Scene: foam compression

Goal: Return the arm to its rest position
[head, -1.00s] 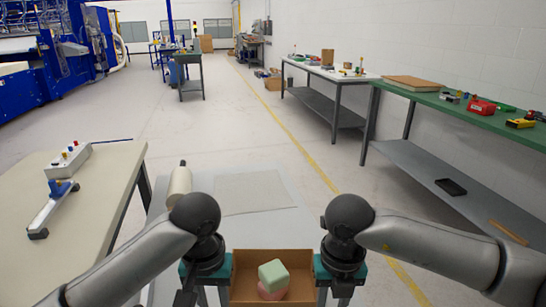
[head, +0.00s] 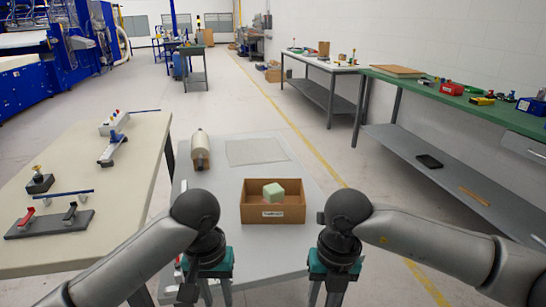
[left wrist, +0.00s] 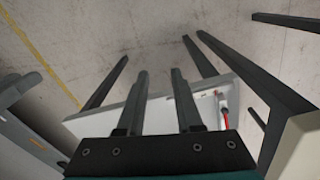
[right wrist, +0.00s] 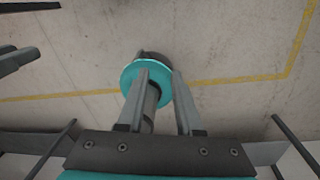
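An open brown cardboard box (head: 258,214) with a white label stands on the grey table, in front of and between my two grippers. A pale green block (head: 273,190) lies in it, with a bit of a pink piece under it. My left gripper (head: 206,300) is to the near left of the box, apart from it. Its fingers show in the left wrist view (left wrist: 160,75), spread and empty. My right gripper (head: 325,298) is to the near right, also apart from the box.
The grey table (head: 225,178) also bears a pale roll (head: 200,150) and a flat sheet (head: 256,151). A cream table (head: 125,190) with clamp-like tools is at the left. A green-topped bench (head: 440,100) stands at the right. Floor is free between the tables and bench.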

